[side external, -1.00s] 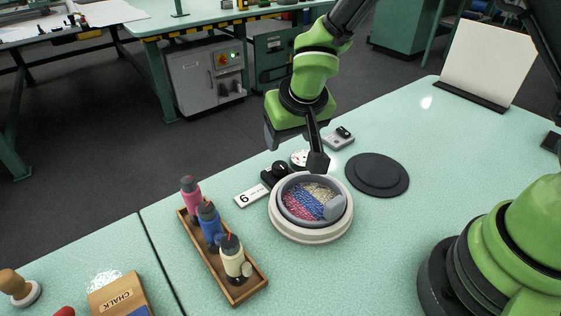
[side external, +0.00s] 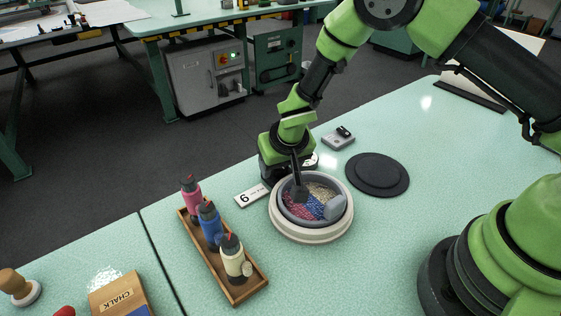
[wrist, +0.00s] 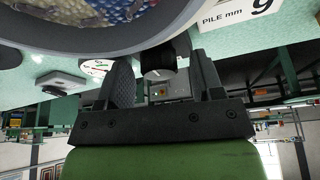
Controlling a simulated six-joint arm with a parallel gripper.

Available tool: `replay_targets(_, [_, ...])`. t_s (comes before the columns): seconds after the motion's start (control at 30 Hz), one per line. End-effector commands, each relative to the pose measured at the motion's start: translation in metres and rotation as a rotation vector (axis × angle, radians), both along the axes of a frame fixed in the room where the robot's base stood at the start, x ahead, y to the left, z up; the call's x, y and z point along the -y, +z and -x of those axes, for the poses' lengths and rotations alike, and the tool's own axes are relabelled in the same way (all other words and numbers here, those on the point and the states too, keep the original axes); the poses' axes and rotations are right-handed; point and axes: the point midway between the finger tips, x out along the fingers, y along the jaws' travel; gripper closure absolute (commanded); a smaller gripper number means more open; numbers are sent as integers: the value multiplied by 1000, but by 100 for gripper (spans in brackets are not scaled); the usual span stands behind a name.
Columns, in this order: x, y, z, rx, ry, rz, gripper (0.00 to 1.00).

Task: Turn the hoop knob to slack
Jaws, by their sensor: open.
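The hoop (side external: 312,232) is a pale round ring with a grey inner rim, holding a red, blue and cream tufted surface. Its grey rim fills the top of the wrist view (wrist: 150,38). My gripper (wrist: 160,66) is open, with one finger on each side of a black knob (wrist: 158,58) that has a pale mark on its front. I cannot tell whether the fingers touch the knob. In the side external view, my gripper (side external: 274,172) is low at the hoop's back edge and mostly hides the knob.
A white dial (wrist: 97,68) is beside the knob. A "PILE mm" number plate (side external: 252,196) lies left of the hoop. A wooden tray (side external: 236,294) holds pink, blue and cream bottles. A black disc (side external: 377,173) and small grey device (side external: 337,139) lie behind and right.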

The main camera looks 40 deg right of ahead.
Motion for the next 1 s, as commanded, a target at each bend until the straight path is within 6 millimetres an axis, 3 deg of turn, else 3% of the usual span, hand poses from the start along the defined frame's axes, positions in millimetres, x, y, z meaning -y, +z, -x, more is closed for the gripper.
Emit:
replay_targets(0.13, [0, 0, 0, 0, 0, 0, 41])
replay_targets(0.33, [0, 1, 0, 0, 0, 0, 87])
replay_targets(0.67, [0, 1, 0, 0, 39, 0, 88])
replay_targets(1.0, [1, 1, 0, 1, 248, 1, 88])
